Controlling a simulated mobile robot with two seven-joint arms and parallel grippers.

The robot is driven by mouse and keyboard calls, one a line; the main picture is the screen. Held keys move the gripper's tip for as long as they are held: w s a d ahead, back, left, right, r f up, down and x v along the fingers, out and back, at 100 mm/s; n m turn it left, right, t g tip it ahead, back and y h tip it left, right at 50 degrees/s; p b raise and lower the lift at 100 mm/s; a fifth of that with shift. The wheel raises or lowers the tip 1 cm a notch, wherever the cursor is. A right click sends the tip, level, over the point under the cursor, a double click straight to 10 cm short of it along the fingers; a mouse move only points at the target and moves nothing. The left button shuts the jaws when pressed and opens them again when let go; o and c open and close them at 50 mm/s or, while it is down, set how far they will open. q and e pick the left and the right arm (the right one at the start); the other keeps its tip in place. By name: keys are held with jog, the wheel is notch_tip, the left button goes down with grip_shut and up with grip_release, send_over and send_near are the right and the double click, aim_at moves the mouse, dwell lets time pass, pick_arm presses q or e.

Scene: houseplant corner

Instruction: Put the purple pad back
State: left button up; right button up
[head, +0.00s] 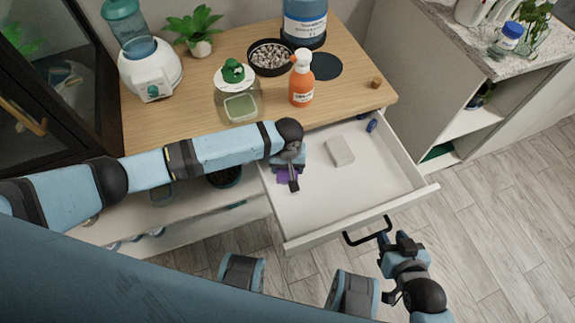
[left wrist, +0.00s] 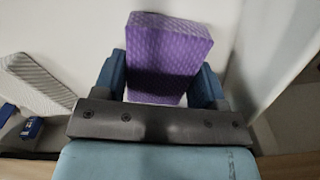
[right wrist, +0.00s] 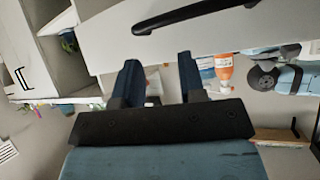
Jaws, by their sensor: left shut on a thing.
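The purple pad (left wrist: 168,52) is between the fingers of my left gripper (left wrist: 160,85), which is shut on it. In the head view the pad (head: 289,175) shows as a small purple patch under the gripper, mostly hidden by it, inside the left part of the open drawer (head: 330,200). I cannot tell whether it touches the drawer floor. My right gripper (head: 401,246) is outside the drawer, close to the black handle (head: 367,231). In the right wrist view its two fingers are apart with nothing between them, and the handle (right wrist: 190,15) is beyond them.
A light grey block (head: 340,151) and a small blue object (head: 372,125) lie in the drawer. The drawer's right front is clear.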

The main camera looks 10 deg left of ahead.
jog(key=shift+r, duration=0.1)
pick_arm(q)
jog(key=o, duration=0.9)
jog(key=shift+c, duration=0.2)
pick_arm(e)
jog(key=shift+w+a+r, duration=0.1)
jog(key=shift+w, duration=0.05)
pick_arm(q)
notch_tip(320, 180, up, 12)
jog(key=p, duration=0.2)
pick_arm(e)
jog(key=shift+r, duration=0.25)
jog(key=shift+r, duration=0.15)
